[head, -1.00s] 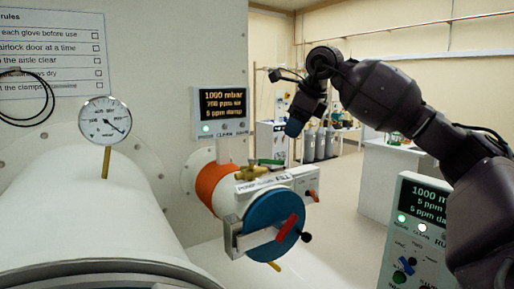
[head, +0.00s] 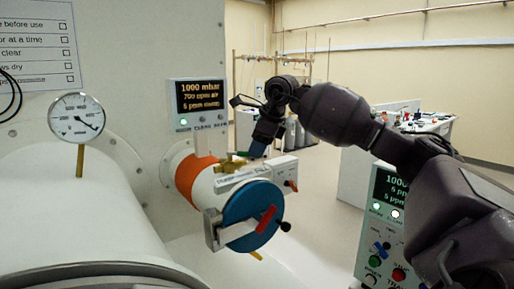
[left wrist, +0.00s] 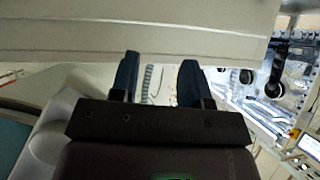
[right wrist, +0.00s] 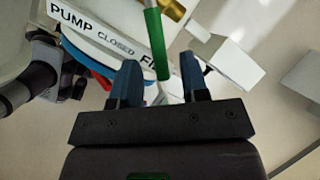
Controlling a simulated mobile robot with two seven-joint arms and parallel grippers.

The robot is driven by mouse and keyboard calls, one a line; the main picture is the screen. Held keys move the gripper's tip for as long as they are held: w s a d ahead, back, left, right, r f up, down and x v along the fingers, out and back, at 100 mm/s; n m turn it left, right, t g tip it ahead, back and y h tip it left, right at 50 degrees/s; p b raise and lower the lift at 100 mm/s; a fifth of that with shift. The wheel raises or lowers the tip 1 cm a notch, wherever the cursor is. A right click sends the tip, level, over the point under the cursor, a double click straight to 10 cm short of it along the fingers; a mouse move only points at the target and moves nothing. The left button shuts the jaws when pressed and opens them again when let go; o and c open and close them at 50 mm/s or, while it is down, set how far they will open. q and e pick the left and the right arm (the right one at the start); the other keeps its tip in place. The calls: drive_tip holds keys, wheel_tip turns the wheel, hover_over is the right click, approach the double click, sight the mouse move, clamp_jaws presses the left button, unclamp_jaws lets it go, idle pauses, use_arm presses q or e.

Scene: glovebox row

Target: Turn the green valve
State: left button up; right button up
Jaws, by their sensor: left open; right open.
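The green valve handle (head: 242,154) sits on a brass body (head: 231,166) on top of the white airlock cylinder. In the right wrist view the green handle (right wrist: 156,45) is a long bar reaching down between my right fingertips, beside a label reading PUMP, CLOSED and a partly hidden word. My right gripper (head: 258,149) is open, just right of the handle in the head view; its fingers (right wrist: 160,75) lie either side of the handle's end. I cannot tell whether they touch it. My left gripper (left wrist: 158,75) is open and empty, below a pale surface; it is outside the head view.
The airlock's blue door (head: 250,205) with a red handle (head: 266,219) faces me below the valve. A display panel (head: 200,103) is on the wall behind. A pressure gauge (head: 76,117) stands at left, and a control box (head: 385,220) at lower right. Open floor lies beyond.

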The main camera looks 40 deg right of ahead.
drive_tip(key=shift+w+f, duration=0.2)
drive_tip(key=shift+f, duration=0.2)
use_arm(q)
drive_tip(key=shift+s, duration=0.15)
use_arm(e)
clamp_jaws()
use_arm(q)
drive_tip(key=shift+s+f, duration=0.15)
drive_tip(key=shift+w+a, duration=0.1)
drive_tip(key=shift+w, duration=0.1)
use_arm(e)
drive_tip(key=shift+a, duration=0.1)
